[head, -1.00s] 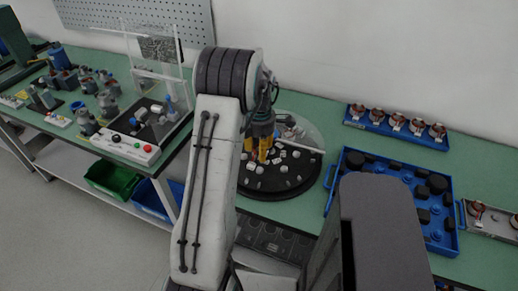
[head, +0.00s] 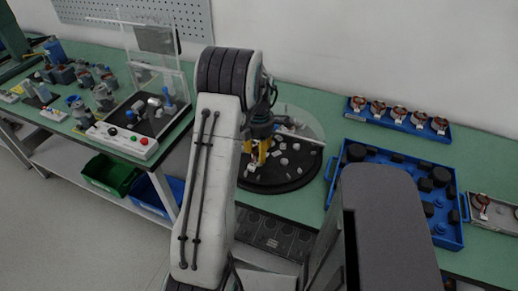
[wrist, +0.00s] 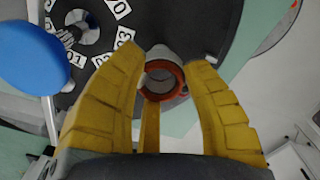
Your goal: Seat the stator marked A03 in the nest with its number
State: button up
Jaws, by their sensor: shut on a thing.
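In the wrist view my gripper (wrist: 168,76) has its yellow fingers shut on a stator (wrist: 160,97), a small grey part with an orange-red ring around an open bore. Any number on the held stator is not readable. Beside and beyond it is a black round plate (wrist: 195,25) with white number labels; one reads 01 and another seems to read 03. In the head view my gripper (head: 258,152) is over the left part of this black plate (head: 285,183). The held stator is too small there to make out, and contact with the plate cannot be told.
A clear curved guard (head: 308,122) stands behind the plate. A blue rack (head: 362,122) of several stators is at the back right. A blue tray (head: 337,170) with black parts and a grey tray (head: 500,222) are right. A blue rounded thing (wrist: 35,55) is near my left finger.

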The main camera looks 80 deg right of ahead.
jog(key=shift+f+b, duration=1.15)
jog(key=shift+f, duration=0.45)
dwell(0.7)
jog(key=o, duration=1.3)
jog(key=shift+c, duration=0.2)
notch_tip(320, 180, up, 12)
dwell(1.0)
